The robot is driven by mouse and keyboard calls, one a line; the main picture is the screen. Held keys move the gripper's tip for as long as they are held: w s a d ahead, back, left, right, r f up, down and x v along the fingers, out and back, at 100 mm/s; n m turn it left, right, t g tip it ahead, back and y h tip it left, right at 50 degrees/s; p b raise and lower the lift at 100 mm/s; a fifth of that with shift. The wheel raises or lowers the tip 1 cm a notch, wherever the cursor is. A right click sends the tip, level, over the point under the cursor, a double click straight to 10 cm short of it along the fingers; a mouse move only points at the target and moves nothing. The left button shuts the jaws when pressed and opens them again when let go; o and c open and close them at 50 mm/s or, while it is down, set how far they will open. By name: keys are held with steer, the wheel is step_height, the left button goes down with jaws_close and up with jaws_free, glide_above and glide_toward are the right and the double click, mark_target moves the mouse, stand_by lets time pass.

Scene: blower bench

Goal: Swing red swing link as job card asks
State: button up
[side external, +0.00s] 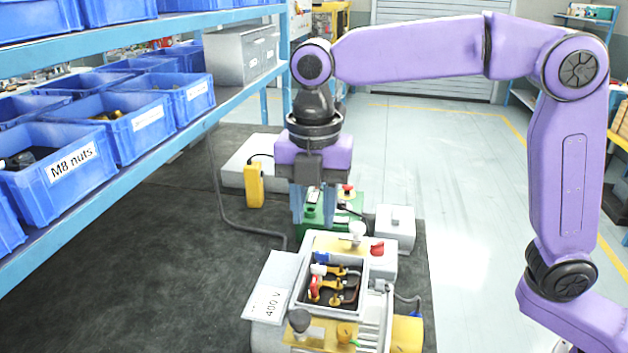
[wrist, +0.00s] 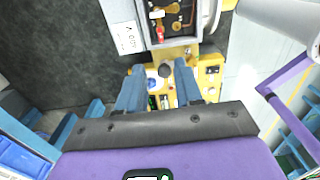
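The red swing link (side external: 314,288) sits inside an open grey terminal box (side external: 305,300), among brass-coloured links and posts and near a blue-topped post (side external: 319,257). The job card (side external: 270,300), a white sheet marked 400 V, lies against the box's left side; it also shows in the wrist view (wrist: 127,37). A red part (wrist: 160,35) shows in the box at the top of the wrist view. My gripper (side external: 312,218) is open and empty, above and behind the box. In the wrist view its blue fingers (wrist: 160,88) stand apart, with a round grey knob (wrist: 165,71) visible between them.
A white knob (side external: 357,231) and a red knob (side external: 377,249) stand at the box's far side. A dark knob (side external: 299,320) stands in front. A green unit (side external: 318,218) lies behind. Shelves with blue bins (side external: 70,165) line the left; dark bench surface (side external: 180,260) is clear.

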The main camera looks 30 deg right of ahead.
steer(key=shift+r, duration=2.1)
steer(key=shift+d, duration=0.1)
steer(key=s+d+f+m, duration=0.7)
steer(key=s+d, duration=0.4)
steer(key=s+d+f+m, duration=0.7)
steer(key=s+d+f, duration=0.1)
steer(key=s+d, duration=0.3)
steer(key=shift+d+m, duration=0.25)
steer(key=shift+m, duration=0.05)
